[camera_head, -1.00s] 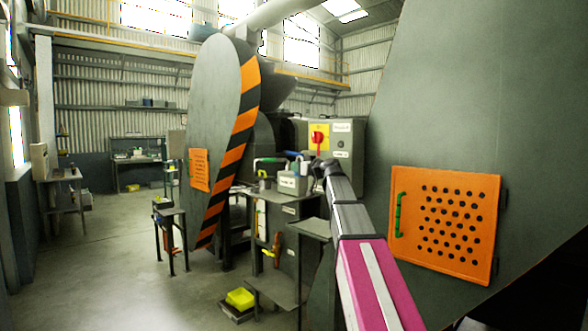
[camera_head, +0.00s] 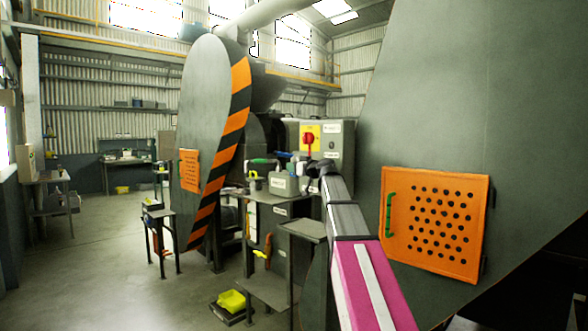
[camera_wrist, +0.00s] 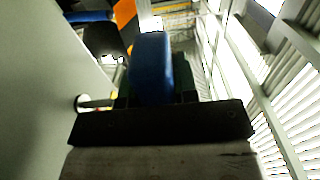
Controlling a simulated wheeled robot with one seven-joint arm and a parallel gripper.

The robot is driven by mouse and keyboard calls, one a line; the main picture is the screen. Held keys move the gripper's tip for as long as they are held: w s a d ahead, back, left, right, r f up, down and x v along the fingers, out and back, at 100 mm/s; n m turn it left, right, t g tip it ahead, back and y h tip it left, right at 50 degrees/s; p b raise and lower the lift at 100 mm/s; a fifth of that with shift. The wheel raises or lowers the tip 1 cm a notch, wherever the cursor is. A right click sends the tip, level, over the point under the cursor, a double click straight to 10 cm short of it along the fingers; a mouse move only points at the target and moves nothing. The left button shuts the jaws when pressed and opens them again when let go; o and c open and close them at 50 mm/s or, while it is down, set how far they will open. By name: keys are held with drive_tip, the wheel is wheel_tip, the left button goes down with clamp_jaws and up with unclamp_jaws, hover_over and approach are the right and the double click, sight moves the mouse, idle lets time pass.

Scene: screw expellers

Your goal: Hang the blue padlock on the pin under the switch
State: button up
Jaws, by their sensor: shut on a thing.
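The red rotary switch (camera_head: 309,138) sits on a yellow plate on the front of a grey switch box (camera_head: 335,150). My arm reaches toward this box, and its dark end (camera_head: 322,168) is just below the switch in the head view; the fingers are too small to make out there. In the wrist view my gripper (camera_wrist: 155,99) is shut on the blue padlock (camera_wrist: 150,62), which stands up between the fingers. A short pale pin (camera_wrist: 96,102) juts from the pale surface at left, close beside the gripper and apart from the padlock. The padlock's shackle is not clear.
A grey bench (camera_head: 275,198) with a small labelled box (camera_head: 283,184) stands below and left of the switch. A big grey housing with an orange perforated door (camera_head: 435,222) is close on the right. Open floor lies left.

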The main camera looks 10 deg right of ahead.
drive_tip(key=shift+w+d, duration=0.65)
drive_tip(key=shift+d, duration=0.2)
idle(0.7)
